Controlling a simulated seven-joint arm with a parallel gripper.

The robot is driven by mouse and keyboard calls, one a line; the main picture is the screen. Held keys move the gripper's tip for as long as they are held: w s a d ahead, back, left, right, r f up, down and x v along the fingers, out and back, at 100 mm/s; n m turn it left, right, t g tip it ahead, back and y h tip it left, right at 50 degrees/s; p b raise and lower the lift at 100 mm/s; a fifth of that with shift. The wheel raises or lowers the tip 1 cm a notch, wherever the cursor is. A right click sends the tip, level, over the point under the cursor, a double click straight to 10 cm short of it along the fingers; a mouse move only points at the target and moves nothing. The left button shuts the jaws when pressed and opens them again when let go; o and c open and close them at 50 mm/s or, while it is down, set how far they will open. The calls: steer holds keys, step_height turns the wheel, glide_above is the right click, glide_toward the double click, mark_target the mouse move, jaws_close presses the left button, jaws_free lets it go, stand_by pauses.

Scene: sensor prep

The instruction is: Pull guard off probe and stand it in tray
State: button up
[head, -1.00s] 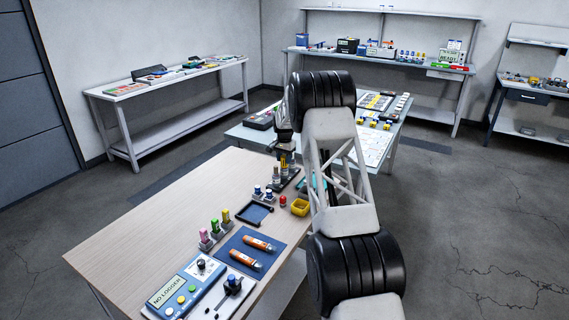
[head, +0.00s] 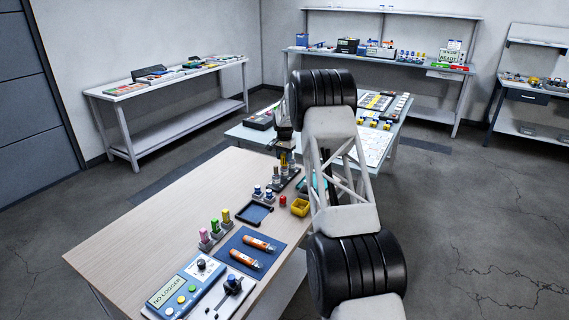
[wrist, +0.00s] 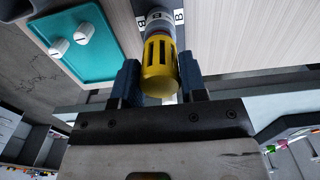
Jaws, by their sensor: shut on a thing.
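In the wrist view my gripper (wrist: 158,88) is shut on a yellow slotted guard (wrist: 160,72) between its two blue fingers. Beyond the guard, in line with it, is a grey probe end with a reddish ring (wrist: 159,22), by labels marked B. I cannot tell whether the guard still touches the probe. In the head view my gripper (head: 284,146) is above the dark probe stand (head: 279,187) at the far end of the wooden bench, partly behind my arm. A teal tray (wrist: 100,38) with two white knob-like pieces lies at upper left in the wrist view.
In the head view a dark square tray (head: 240,210), a yellow bin (head: 300,208) and a small red piece (head: 283,200) are near the stand. Orange devices lie on a blue mat (head: 228,247). A logger box (head: 178,285) is in front. The bench's left side is clear.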

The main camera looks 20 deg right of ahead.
mark_target(284, 154)
steer(key=shift+r, duration=0.6)
stand_by(0.8)
steer(key=shift+r, duration=2.55)
steer(key=shift+d, duration=0.1)
steer(key=s+d+f, duration=0.1)
steer(key=d+f, duration=0.1)
steer(key=d, duration=0.5)
steer(key=s+d+f, duration=0.2)
steer(key=d, duration=0.5)
steer(key=shift+d+f, duration=0.1)
steer(key=shift+d, duration=0.05)
steer(key=shift+f, duration=3.1)
